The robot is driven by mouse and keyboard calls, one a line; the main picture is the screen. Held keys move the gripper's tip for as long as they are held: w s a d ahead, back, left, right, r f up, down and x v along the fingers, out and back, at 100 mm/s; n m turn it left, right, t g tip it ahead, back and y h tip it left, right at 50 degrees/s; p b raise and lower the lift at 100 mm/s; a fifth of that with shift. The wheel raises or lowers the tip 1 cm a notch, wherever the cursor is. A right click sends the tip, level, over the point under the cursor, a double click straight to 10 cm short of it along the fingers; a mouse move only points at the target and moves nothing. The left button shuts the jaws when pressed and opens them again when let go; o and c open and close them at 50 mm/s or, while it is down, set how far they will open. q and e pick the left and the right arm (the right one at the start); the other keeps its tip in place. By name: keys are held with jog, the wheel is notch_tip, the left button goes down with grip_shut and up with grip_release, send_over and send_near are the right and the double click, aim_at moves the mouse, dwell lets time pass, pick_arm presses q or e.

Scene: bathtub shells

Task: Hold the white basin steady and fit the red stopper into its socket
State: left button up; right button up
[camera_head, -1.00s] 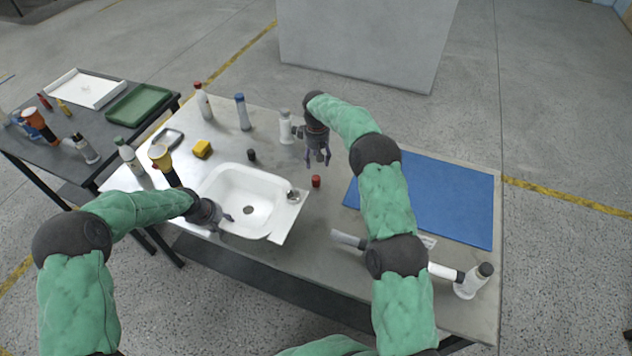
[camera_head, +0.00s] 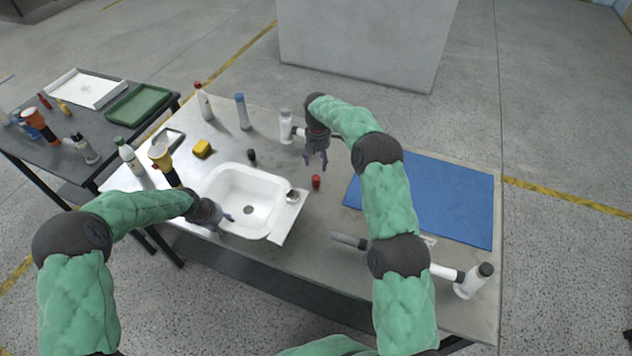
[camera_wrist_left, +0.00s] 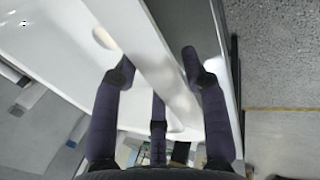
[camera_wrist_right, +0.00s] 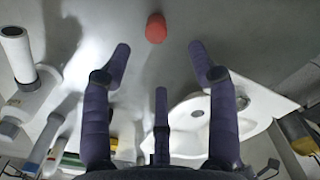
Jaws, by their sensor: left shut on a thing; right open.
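The white basin (camera_head: 262,181) sits on the grey table with a drain hole in its bowl. A round metal-rimmed fitting, likely the socket, shows on its right ledge (camera_head: 293,196). My left gripper (camera_head: 226,218) is shut on the basin's near left rim; the left wrist view shows the rim (camera_wrist_left: 150,60) between its fingers. The red stopper (camera_head: 316,181) stands on the table just right of the basin. My right gripper (camera_head: 316,160) is open and empty above and behind the stopper. In the right wrist view the stopper (camera_wrist_right: 156,28) lies beyond the spread fingertips.
A white bottle-like thing (camera_head: 285,128) stands close left of my right gripper. A small black piece (camera_head: 252,155) and a yellow block (camera_head: 202,149) lie behind the basin. A blue mat (camera_head: 440,200) covers the right side. Bare table surrounds the stopper.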

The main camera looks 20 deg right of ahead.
aim_at(316, 177)
jog(key=shift+f+n, duration=0.5)
jog(key=shift+n, duration=0.1)
notch_tip(316, 177, down, 6)
jog(key=shift+r, duration=0.1)
jog(key=shift+w+a+f, duration=0.1)
jog(key=shift+w+f, duration=0.1)
jog(key=shift+f, duration=1.15)
jog(key=shift+w+f, duration=0.15)
jog(key=shift+f, duration=1.15)
grip_shut()
